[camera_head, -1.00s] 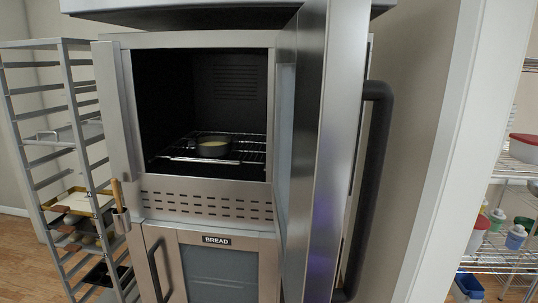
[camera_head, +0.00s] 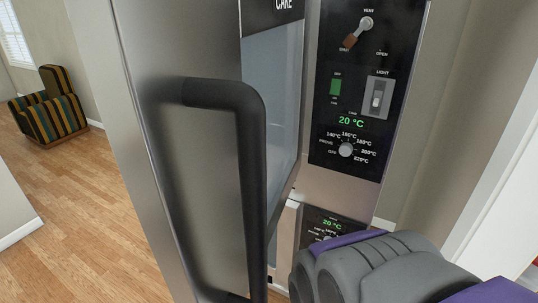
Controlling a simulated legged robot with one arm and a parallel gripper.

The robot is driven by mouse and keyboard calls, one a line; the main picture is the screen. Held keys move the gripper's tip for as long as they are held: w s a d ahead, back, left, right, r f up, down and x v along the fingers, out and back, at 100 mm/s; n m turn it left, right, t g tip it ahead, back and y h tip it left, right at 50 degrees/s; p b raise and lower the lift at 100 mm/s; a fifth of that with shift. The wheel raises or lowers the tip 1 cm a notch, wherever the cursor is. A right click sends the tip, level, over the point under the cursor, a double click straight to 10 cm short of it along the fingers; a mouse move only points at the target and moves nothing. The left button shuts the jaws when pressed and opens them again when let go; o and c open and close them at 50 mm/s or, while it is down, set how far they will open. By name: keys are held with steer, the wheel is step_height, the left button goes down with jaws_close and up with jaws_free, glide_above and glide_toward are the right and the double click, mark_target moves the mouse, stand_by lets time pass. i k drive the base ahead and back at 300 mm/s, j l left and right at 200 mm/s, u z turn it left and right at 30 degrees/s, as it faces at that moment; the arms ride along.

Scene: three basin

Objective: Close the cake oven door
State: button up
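The cake oven door (camera_head: 270,110) stands open, swung out toward me, with its outer steel face and window seen at a slant. "CAKE" is lettered at its top. Its thick dark handle (camera_head: 255,190) is close in the left half of the view, with nothing gripping it. The oven cavity is hidden behind the door. Part of my grey and purple arm shows at bottom right, below the control panel and apart from the handle. My gripper's fingers do not show.
A control panel (camera_head: 350,90) with a vent lever, switches and a 20 °C display is right of the door. A second panel (camera_head: 325,222) sits lower. A striped armchair (camera_head: 50,105) stands far left on open wooden floor (camera_head: 80,215). A pale wall edge is at right.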

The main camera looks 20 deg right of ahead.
mark_target(187, 137)
steer(key=i+l, duration=0.1)
steer(key=i, duration=0.15)
steer(key=k+j+u, duration=0.1)
steer(key=k, duration=0.3)
steer(key=k+j+u, duration=0.1)
steer(key=k, duration=0.25)
steer(key=k+j+u, duration=0.1)
steer(key=k, duration=0.3)
steer(key=j, duration=0.1)
